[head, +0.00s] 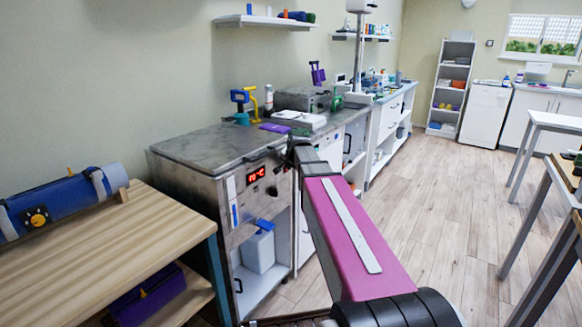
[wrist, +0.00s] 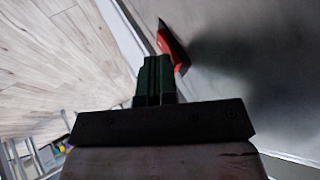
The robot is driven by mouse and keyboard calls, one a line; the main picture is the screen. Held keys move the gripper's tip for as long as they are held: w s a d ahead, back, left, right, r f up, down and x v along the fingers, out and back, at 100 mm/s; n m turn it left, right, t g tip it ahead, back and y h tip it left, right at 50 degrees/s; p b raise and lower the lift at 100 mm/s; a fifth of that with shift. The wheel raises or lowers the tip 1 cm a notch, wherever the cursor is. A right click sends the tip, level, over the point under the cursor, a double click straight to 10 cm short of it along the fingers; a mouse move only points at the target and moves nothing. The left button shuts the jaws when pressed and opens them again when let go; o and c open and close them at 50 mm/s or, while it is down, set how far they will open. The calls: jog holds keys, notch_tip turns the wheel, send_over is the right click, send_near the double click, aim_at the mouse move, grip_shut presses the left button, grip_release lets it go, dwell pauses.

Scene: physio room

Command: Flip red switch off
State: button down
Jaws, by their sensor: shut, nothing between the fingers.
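The red switch (wrist: 172,48) shows in the wrist view as a red wedge with a dark top, standing out from a grey panel. My gripper (wrist: 156,62) has its green fingers together, with nothing between them. The fingertips are right beside the red switch, on its near left side; I cannot tell whether they touch it.
A wooden bench (head: 110,250) with a blue roll (head: 65,200) stands at the left. The steel counter carries a blue-and-yellow clamp (head: 245,100) and a white device (head: 298,119). An open shelf below holds a white container (head: 258,250). The floor (head: 440,190) to the right is clear.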

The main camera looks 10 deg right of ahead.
jog(key=shift+w+a+r, duration=0.1)
jog(key=shift+w+r, duration=0.05)
jog(key=shift+r, duration=0.05)
jog(key=shift+r, duration=0.65)
jog(key=d+v, duration=0.1)
jog(key=v, duration=1.1)
jog(key=shift+d, duration=0.1)
dwell(0.3)
jog(key=s+f+n+g, duration=0.2)
jog(key=s+f, duration=0.6)
jog(key=f, duration=0.3)
jog(key=s+a+f+n+g, duration=0.1)
jog(key=s+f+n+g, duration=0.2)
jog(key=s+f, duration=0.4)
jog(key=s+f+n+g, duration=0.2)
jog(key=s+f, duration=0.6)
jog(key=f, duration=0.7)
jog(key=shift+s+a+f+n+g+h, duration=0.2)
jog(key=shift+s+a+n+g+h, duration=0.1)
jog(key=shift+g+h, duration=0.1)
